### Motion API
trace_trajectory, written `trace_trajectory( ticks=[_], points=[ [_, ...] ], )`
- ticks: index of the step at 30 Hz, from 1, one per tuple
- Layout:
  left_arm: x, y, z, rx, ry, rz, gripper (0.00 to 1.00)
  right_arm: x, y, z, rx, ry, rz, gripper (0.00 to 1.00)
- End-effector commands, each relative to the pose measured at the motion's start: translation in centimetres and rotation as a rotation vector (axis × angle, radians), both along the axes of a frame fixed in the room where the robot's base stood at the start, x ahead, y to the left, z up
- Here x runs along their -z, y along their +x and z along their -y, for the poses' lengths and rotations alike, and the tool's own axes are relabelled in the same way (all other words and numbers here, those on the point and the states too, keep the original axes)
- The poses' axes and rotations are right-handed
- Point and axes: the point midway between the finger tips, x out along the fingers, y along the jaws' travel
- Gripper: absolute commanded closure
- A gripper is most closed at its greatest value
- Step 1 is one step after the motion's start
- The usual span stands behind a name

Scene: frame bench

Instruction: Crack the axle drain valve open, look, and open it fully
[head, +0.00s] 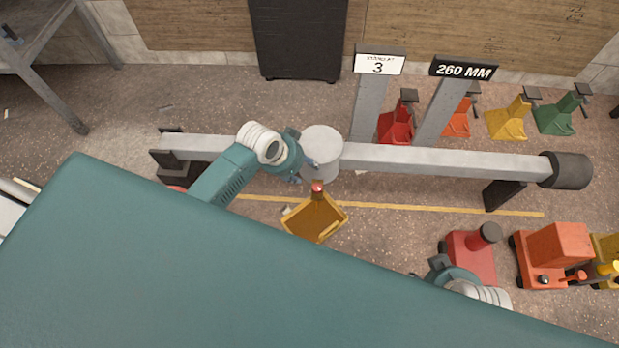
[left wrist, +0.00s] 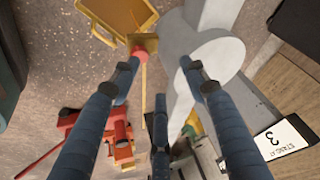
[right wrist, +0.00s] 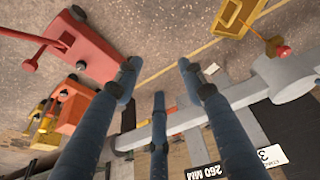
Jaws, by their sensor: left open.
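The axle (head: 440,158) is a long grey beam with a round housing (head: 321,146) in its middle. A red knob (head: 317,187) shows just below the housing; it also shows in the right wrist view (right wrist: 284,51). I take it for the drain valve; its setting cannot be read. A yellow pan (head: 314,223) lies under the knob. My left gripper (head: 297,177) is open beside the housing, left of the knob and apart from it; its spread fingers show in the left wrist view (left wrist: 157,72). My right gripper (right wrist: 157,72) is open and empty, away from the axle.
A red wheeled unit (head: 470,257) and an orange cart (head: 553,255) stand at the lower right. Coloured stands (head: 508,120) line the back wall, behind signs marked 3 (head: 379,65) and 260 MM (head: 463,70). Floor between axle and carts is mostly clear.

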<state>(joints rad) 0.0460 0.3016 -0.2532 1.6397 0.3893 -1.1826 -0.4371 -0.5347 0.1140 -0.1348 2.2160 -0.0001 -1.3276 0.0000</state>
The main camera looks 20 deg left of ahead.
Motion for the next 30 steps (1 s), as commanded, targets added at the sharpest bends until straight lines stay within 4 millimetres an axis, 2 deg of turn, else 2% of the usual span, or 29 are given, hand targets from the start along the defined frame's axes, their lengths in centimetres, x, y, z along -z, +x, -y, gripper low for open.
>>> trace_trajectory(
  ticks=[2,5,11,16,19,24,30],
  points=[
    [0.3,-1.6,1.3,0.004,-0.043,-0.06,0.55,0.1,-1.3,0.4,0.004,-0.009,-0.047,0.6],
    [0.9,-2.2,2.0,0.007,-0.061,-0.087,0.55,0.0,-1.9,0.5,0.006,-0.013,-0.065,0.6],
    [3.1,-1.6,2.4,0.004,-0.061,-0.088,0.55,-2.7,-2.2,0.6,0.007,-0.011,-0.046,0.6],
    [6.6,-0.5,3.3,0.005,-0.06,-0.087,0.55,-5.0,-3.2,0.8,0.009,-0.011,-0.029,0.6],
    [8.7,0.2,3.8,0.005,-0.059,-0.085,0.55,-3.5,-3.2,0.8,0.008,-0.012,-0.034,0.6],
    [9.5,0.7,4.0,0.005,-0.059,-0.083,0.55,-4.4,-0.1,-0.1,0.0,0.011,0.079,0.6],
    [10.4,1.0,4.2,0.005,-0.057,-0.083,0.55,-5.0,2.1,-0.7,-0.007,0.029,0.165,0.6]
  ],
)
